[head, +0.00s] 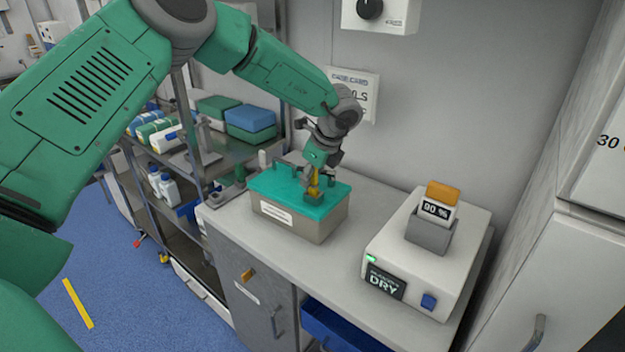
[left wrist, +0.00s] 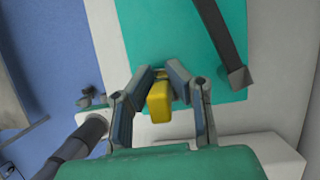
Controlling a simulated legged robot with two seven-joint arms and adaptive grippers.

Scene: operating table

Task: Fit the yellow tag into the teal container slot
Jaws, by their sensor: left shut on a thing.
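The teal-lidded container (head: 275,189) stands on the counter, a grey box with a white label on its front. My left gripper (head: 314,190) is over the right part of the lid, pointing down. It is shut on the yellow tag (head: 313,181). In the left wrist view the yellow tag (left wrist: 159,103) sits between the two fingers of my left gripper (left wrist: 160,82), with the teal lid (left wrist: 170,35) beyond. A dark grey bar (left wrist: 215,40) lies across the lid there. I cannot tell whether the tag touches the slot. My right gripper is not in view.
A shelf rack with boxes (head: 250,118) and bottles is at left. A wall box (head: 380,14) hangs above.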

